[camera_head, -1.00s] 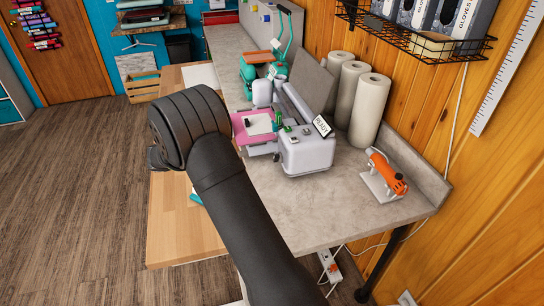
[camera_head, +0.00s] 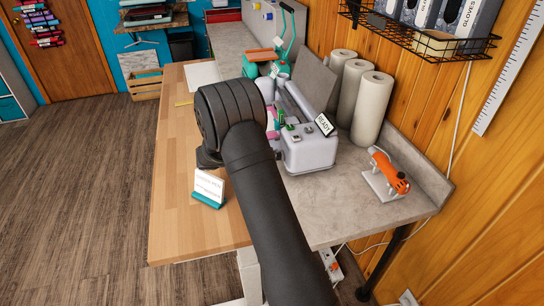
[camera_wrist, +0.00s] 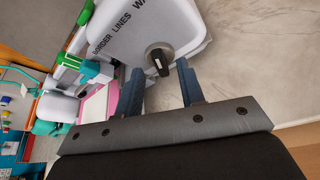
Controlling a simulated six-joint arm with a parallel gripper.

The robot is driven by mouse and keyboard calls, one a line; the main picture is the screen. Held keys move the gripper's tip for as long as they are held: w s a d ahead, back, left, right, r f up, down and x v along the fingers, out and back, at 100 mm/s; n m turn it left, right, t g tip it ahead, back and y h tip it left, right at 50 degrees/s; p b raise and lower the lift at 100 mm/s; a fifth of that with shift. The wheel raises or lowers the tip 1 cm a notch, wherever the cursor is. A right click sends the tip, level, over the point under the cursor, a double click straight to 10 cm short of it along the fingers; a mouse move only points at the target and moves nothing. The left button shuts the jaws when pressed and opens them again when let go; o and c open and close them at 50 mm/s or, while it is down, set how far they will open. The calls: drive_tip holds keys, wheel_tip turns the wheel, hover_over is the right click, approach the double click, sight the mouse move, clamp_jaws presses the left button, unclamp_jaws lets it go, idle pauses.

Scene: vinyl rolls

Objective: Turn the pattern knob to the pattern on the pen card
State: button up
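The pattern knob (camera_wrist: 158,60) is a black dial with a pale pointer line on the white machine (camera_wrist: 120,35). In the wrist view, the labels BORDER, LINES and a cut-off WA... curve beside it. My gripper (camera_wrist: 159,82) is open, with its two blue-grey fingers either side of the knob's near edge; I cannot tell whether they touch it. In the head view the machine (camera_head: 308,150) stands on the grey counter, and my arm hides the gripper and knob. A white card in a teal stand (camera_head: 208,188), perhaps the pen card, has writing too small to read.
A READY sign (camera_head: 324,124) stands on the machine. The wooden table (camera_head: 175,205) at left is mostly clear.

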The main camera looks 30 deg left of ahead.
drive_tip(key=shift+x, duration=1.15)
clamp_jaws()
drive_tip(key=shift+s+d+f+m+t+y, duration=0.15)
drive_tip(key=shift+m+t+y, duration=0.25)
drive_tip(key=shift+m, duration=0.5)
unclamp_jaws()
